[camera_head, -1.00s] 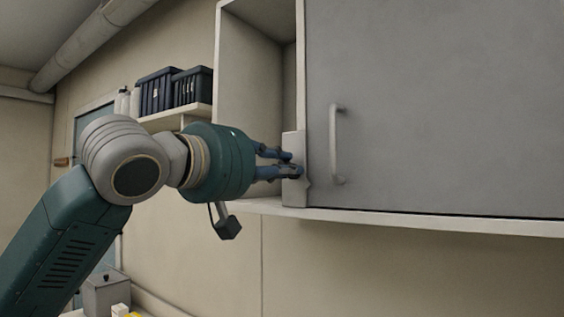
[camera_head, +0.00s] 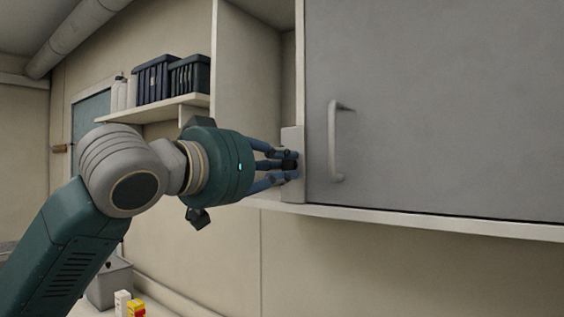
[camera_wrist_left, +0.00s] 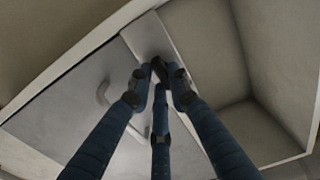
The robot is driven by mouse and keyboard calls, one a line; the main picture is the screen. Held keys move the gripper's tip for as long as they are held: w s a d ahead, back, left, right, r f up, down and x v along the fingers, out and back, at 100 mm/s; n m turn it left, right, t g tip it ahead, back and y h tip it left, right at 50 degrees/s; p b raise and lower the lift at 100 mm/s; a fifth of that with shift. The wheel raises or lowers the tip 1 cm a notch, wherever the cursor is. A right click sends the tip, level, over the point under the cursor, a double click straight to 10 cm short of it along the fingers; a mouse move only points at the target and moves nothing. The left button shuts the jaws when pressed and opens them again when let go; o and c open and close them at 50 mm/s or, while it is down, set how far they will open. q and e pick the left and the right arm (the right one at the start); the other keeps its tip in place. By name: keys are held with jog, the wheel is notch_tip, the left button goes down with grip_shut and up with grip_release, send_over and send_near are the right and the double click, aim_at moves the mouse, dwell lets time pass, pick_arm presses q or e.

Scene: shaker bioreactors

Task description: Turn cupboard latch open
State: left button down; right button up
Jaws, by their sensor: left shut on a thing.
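The wall cupboard has a grey door (camera_head: 430,110) with a light vertical handle (camera_head: 335,145). A pale upright plate (camera_head: 293,190) stands at the door's left edge. My left gripper (camera_head: 288,164) is at this plate, left of the handle. Its three blue fingers are shut on a small dark latch (camera_head: 291,165), mostly hidden between the fingertips. In the left wrist view my left gripper (camera_wrist_left: 160,80) closes round the dark latch (camera_wrist_left: 160,66) on the pale plate, with the grey door (camera_wrist_left: 75,105) to the left. The latch's exact angle is hidden. My right gripper is not in view.
An open cupboard compartment (camera_head: 255,85) lies left of the door. A wall shelf (camera_head: 160,107) with dark bins (camera_head: 170,80) is behind my left arm. A grey box (camera_head: 107,282) and small yellow and white items sit low on the left. Space below the cupboard is clear.

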pick_arm(q)
jog(key=shift+f, duration=0.25)
dwell(0.3)
jog(key=c, duration=1.7)
grip_release()
jog(key=shift+o, duration=0.6)
jog(key=shift+r, duration=0.15)
jog(key=shift+s+a, duration=0.2)
jog(key=shift+s, duration=0.05)
jog(key=v, duration=1.1)
jog(key=shift+s+a, duration=0.1)
